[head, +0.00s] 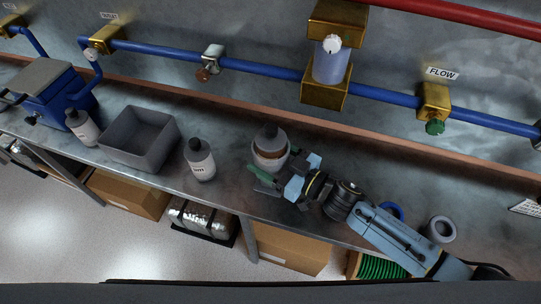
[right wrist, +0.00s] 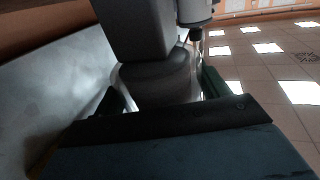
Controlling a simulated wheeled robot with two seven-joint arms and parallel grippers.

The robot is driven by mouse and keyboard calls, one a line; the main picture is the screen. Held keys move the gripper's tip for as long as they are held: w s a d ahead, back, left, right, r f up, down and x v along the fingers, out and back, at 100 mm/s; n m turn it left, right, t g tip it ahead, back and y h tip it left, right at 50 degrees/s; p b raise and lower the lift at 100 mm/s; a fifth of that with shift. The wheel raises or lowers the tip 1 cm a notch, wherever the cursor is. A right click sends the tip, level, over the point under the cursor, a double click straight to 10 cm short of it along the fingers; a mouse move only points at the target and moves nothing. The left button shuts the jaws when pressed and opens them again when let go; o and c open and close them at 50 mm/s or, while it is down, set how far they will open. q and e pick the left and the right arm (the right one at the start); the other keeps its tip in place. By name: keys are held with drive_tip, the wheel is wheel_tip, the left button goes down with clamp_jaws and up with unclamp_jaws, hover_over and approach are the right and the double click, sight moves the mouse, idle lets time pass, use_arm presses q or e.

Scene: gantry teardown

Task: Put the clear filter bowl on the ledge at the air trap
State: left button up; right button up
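A translucent bluish cylinder (head: 331,64) sits between two brass blocks (head: 326,94) on the blue wall pipe, with a white knob on its front. It looks like the clear filter bowl, but I cannot be sure. In the right wrist view a grey rounded body (right wrist: 160,88) shows between the spread fingers; contact is unclear. My left gripper is out of view.
A white bottle (head: 200,160), a grey open bin (head: 139,139) and another bottle (head: 82,127) stand to the left. A blue vise-like tool (head: 52,95) is at far left. A tape roll (head: 441,229) lies to the right. A copper-coloured strip (head: 384,138) runs along the wall.

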drive_tip(key=o, duration=0.5)
drive_tip(key=shift+r, duration=0.2)
drive_tip(key=v, duration=1.2)
